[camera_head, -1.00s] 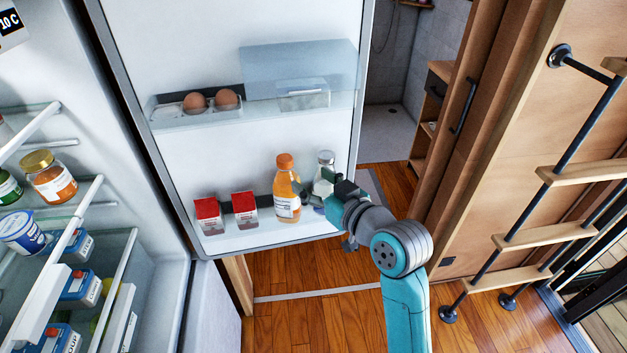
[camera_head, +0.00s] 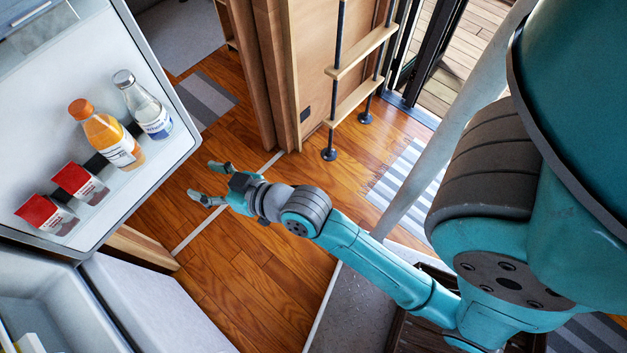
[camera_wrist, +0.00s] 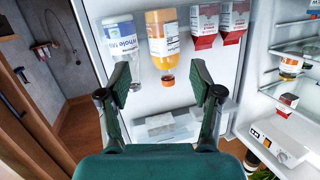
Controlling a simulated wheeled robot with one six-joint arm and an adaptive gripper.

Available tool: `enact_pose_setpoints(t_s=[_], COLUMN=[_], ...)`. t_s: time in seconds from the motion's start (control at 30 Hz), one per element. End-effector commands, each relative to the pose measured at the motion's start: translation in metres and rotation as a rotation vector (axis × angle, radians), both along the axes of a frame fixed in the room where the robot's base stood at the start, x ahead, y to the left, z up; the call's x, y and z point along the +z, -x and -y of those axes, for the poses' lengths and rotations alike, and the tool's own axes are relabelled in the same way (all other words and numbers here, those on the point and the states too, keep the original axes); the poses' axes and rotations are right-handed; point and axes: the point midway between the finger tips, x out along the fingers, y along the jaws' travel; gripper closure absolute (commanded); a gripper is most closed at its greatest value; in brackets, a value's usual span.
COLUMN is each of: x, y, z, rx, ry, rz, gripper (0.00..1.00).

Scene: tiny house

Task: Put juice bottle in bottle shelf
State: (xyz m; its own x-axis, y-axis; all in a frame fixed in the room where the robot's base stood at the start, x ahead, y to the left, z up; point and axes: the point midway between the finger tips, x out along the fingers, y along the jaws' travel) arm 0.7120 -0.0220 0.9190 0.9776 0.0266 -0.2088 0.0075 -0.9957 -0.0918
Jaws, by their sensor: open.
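The juice bottle (camera_head: 110,140), orange with an orange cap and white label, stands in the lower door shelf (camera_head: 128,187) of the open fridge. A clear bottle with a blue and white label (camera_head: 146,108) stands beside it. My gripper (camera_head: 205,182) is open and empty, out over the wooden floor to the right of the door, apart from both bottles.
Two red and white cartons (camera_head: 60,199) stand left of the juice bottle on the door shelf. A wooden ladder (camera_head: 362,60) stands at the back. Striped rugs (camera_head: 400,190) lie on the floor. Open floor lies between the door and the ladder.

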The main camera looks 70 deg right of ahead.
Motion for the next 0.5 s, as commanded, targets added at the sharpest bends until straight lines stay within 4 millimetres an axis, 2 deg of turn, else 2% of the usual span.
enact_pose_setpoints(t_s=[0.03,0.2,0.5], x=[-0.013,-0.037,-0.055], y=[0.018,0.072,0.171], z=[-0.002,-0.006,-0.013], rx=[-0.009,-0.037,-0.053], ry=[0.0,0.009,0.044], rz=[-0.016,-0.031,-0.054], gripper=[0.35,0.35,0.35])
